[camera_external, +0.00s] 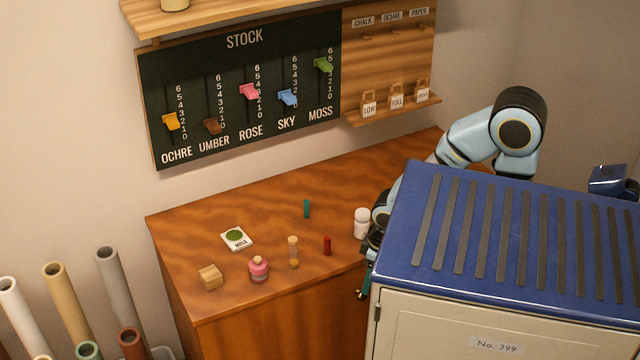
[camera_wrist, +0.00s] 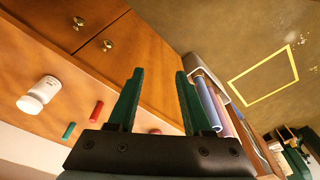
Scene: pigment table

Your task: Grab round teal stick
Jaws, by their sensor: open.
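The round teal stick (camera_external: 307,209) stands upright on the wooden table, toward the back middle. It also shows at the lower left of the wrist view (camera_wrist: 69,130), outside the space between the fingers. My gripper (camera_wrist: 159,73) is open with nothing between its two dark green fingers. In the external view my gripper (camera_external: 365,281) is at the table's front right edge, to the right of and nearer the camera than the stick, apart from it. The cabinet hides part of my wrist there.
A white bottle (camera_external: 362,223) and a red stick (camera_external: 327,245) stand between my gripper and the teal stick. A blue-topped cabinet (camera_external: 500,262) fills the right foreground.

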